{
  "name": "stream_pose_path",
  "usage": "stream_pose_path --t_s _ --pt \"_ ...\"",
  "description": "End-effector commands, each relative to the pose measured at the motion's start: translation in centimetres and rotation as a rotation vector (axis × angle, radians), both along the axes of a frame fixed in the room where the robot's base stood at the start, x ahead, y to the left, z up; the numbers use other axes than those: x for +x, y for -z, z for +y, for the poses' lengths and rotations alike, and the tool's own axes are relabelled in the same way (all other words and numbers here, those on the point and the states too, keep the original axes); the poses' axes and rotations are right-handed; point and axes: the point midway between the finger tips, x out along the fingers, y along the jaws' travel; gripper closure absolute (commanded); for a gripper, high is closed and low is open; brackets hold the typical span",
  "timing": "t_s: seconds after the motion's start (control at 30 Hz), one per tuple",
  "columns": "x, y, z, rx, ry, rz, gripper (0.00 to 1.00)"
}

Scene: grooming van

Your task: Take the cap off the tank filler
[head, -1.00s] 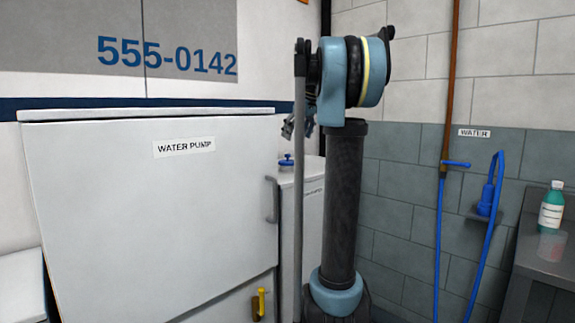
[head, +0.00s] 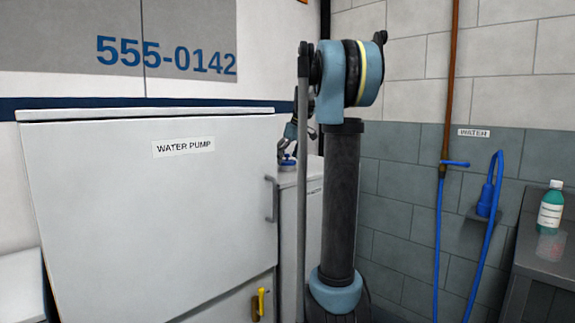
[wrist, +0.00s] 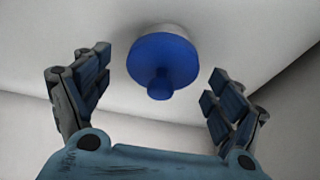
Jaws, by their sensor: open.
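The blue cap (wrist: 163,62) sits on the white filler neck (wrist: 168,31) on top of the white tank (head: 299,205). In the head view the cap (head: 288,161) shows small at the tank's top, partly behind my gripper. My gripper (head: 290,150) is just above the cap. In the wrist view my gripper (wrist: 158,85) is open, with one finger on each side of the cap and clear gaps between. The cap's knob points toward the palm. No finger visibly touches it.
The white cabinet labelled WATER PUMP (head: 160,210) stands left of the tank, with a grey handle (head: 271,198) on its edge. A yellow valve lever (head: 260,303) is below. A blue hose (head: 438,240) hangs on the tiled wall at right. A bottle (head: 551,207) stands on a grey counter (head: 545,255).

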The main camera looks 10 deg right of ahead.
Motion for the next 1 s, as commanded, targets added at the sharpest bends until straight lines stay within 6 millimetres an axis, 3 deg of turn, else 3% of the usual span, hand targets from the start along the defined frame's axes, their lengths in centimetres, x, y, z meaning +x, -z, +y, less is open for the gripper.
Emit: stream_pose_path --t_s 0.2,0.4,0.77,1.0 --pt "0.0 0.1 0.0 0.0 0.0 0.0 0.13" --pt "0.0 0.1 0.0 -0.001 0.0 -0.001 0.53" --pt "0.1 0.0 -0.2 -0.001 0.003 -0.001 0.53" --pt "0.0 -2.7 -0.2 -0.001 0.003 -0.001 0.53"
